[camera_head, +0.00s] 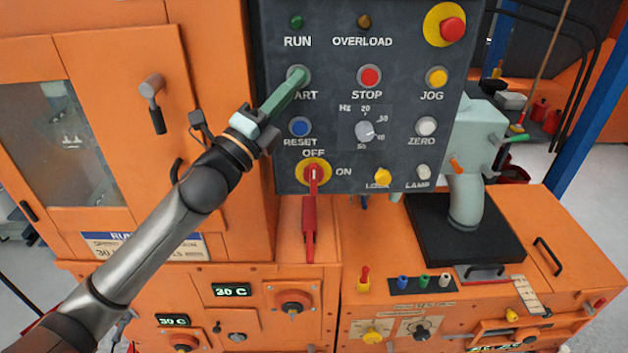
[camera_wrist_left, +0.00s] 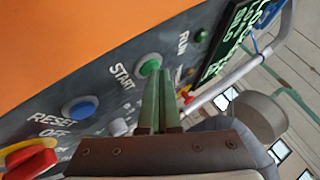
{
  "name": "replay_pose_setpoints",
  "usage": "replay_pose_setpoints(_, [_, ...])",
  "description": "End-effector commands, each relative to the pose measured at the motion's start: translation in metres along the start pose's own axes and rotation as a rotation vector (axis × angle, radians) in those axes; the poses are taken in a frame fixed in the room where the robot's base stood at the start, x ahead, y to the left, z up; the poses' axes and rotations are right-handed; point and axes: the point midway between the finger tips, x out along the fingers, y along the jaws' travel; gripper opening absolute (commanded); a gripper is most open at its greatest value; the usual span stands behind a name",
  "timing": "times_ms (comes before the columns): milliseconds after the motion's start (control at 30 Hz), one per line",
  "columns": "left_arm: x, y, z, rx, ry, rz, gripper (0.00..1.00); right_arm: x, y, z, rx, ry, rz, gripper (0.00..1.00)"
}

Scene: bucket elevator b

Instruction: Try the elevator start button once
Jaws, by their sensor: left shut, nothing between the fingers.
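The dark control panel (camera_head: 335,100) faces me, with labelled buttons. The round green START button (camera_wrist_left: 149,65) shows in the left wrist view just past my fingertips. The fingertips, also in the left wrist view (camera_wrist_left: 160,76), are at the START button. I cannot tell whether they touch it or whether it is pressed in. My right gripper is not in view.
The red STOP button (camera_head: 370,76) is to the right of START, and the blue RESET button (camera_head: 300,126) is below. A red and yellow OFF/ON switch (camera_head: 313,174) sits lower. The green RUN lamp (camera_head: 297,21) is above. Orange cabinets (camera_head: 120,120) stand behind.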

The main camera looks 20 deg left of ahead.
Motion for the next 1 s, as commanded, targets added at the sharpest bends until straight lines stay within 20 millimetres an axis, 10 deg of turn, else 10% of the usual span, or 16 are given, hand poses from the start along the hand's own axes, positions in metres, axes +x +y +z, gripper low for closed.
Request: replay_pose_setpoints(1000, [-0.039,-0.028,-0.028,0.001,0.0,0.001,0.0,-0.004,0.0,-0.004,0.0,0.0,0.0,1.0])
